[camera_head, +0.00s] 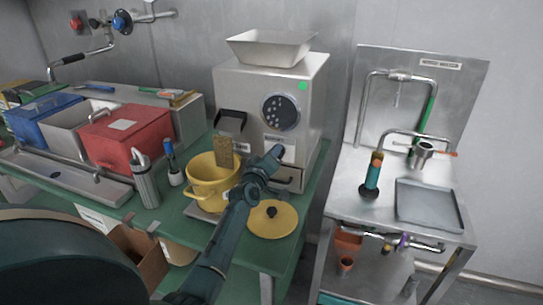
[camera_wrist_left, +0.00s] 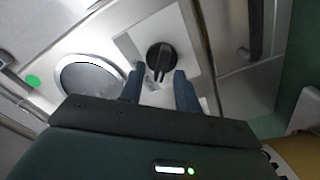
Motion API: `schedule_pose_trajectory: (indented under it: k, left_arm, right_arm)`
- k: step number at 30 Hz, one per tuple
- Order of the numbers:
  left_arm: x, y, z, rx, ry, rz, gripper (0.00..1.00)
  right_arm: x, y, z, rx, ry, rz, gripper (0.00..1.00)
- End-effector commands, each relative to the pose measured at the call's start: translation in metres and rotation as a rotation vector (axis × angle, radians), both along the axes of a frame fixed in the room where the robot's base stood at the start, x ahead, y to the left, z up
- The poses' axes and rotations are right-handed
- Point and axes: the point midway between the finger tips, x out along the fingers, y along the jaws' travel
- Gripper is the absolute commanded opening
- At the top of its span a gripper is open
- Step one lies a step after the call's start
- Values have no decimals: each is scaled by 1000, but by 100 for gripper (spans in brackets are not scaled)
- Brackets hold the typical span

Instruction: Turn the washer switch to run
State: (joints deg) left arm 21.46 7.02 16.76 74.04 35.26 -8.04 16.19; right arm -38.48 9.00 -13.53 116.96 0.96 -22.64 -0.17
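A black rotary switch (camera_wrist_left: 160,58) sits on a pale square plate (camera_wrist_left: 131,43) on the front of the steel machine (camera_head: 237,85). Its label is too small to read, and my gripper largely hides the switch in the head view. My left gripper (camera_head: 268,165) is at the machine's front, below and left of the round dark panel (camera_head: 281,113). In the wrist view its two blue fingers (camera_wrist_left: 158,72) are open, with the switch's lower end between or just beyond the tips. I see no clear contact. My right gripper is not in view.
A red bin (camera_head: 125,139) stands at the left. A steel sink unit (camera_head: 348,185) with taps stands at the right, across a gap.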

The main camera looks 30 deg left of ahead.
Motion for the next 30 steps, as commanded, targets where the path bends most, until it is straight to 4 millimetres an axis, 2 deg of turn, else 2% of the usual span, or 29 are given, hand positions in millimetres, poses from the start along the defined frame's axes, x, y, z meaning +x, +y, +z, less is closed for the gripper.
schedule_pose_trajectory:
  k: [7, 11, 14, 24, 30]
  left_arm:
    - [-1, 0, 0, 2, 0, 0, 33]
    - [-10, -3, 0, 1, 1, -1, 33]
    - [-24, -6, 0, 1, 1, 1, 33]
    - [-93, -23, -2, 1, 2, 0, 33]
    - [-120, -29, -1, 1, 1, 1, 33]
  right_arm:
    - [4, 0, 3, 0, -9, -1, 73]
    - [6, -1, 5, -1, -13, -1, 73]
    - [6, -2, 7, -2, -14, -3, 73]
    - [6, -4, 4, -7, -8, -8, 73]
    - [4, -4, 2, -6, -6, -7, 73]
